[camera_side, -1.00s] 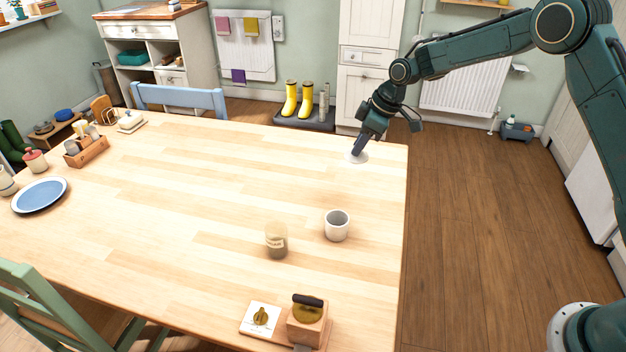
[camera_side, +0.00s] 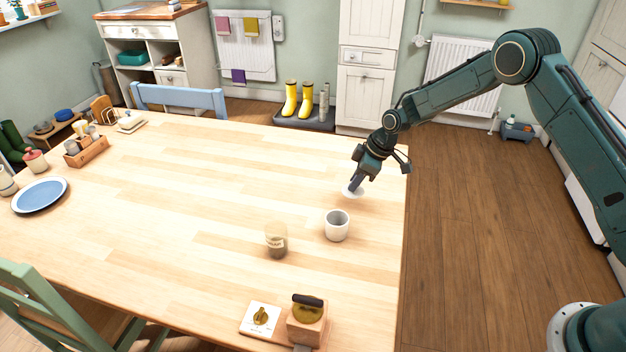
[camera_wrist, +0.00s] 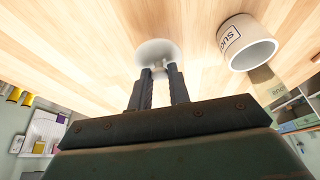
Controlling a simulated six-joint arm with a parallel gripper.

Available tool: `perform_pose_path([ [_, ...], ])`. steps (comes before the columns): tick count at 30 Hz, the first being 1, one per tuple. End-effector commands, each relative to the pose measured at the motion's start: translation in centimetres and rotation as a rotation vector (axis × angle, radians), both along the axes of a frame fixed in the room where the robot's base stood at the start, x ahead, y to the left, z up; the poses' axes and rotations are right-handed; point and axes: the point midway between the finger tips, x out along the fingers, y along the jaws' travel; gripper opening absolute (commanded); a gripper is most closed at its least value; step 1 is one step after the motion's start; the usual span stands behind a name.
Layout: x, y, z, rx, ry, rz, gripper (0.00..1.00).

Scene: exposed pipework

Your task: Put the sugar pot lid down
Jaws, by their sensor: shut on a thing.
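The sugar pot lid (camera_side: 349,193) is a small white disc, held at its knob by my gripper (camera_side: 355,184). In the wrist view the lid (camera_wrist: 158,49) sits at the tips of my gripper (camera_wrist: 160,72), with the jaws shut on its knob. Whether the lid touches the table or hangs just above it, I cannot tell. The open white pot (camera_side: 337,226) stands upright on the table, in front of the lid and a little left of it. The pot (camera_wrist: 232,38) shows dark lettering in the wrist view, and no lid is on it.
A see-through jar (camera_side: 276,240) with dark contents stands left of the pot. A wooden block with a dark handle (camera_side: 307,318) and a white card with a brass knob (camera_side: 260,317) are at the table's front. The wooden table (camera_side: 200,210) is bare left of the lid.

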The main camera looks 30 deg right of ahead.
Motion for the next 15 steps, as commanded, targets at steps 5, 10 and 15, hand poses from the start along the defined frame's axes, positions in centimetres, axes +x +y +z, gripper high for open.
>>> perform_pose_path([
  [5, 0.0, 0.0, -2.1, 0.001, 0.002, 0.001, 0.00],
  [10, 0.0, 0.0, -3.6, 0.000, 0.000, 0.000, 0.00],
  [15, 0.0, 0.0, -3.8, 0.000, -0.002, 0.001, 0.00],
])
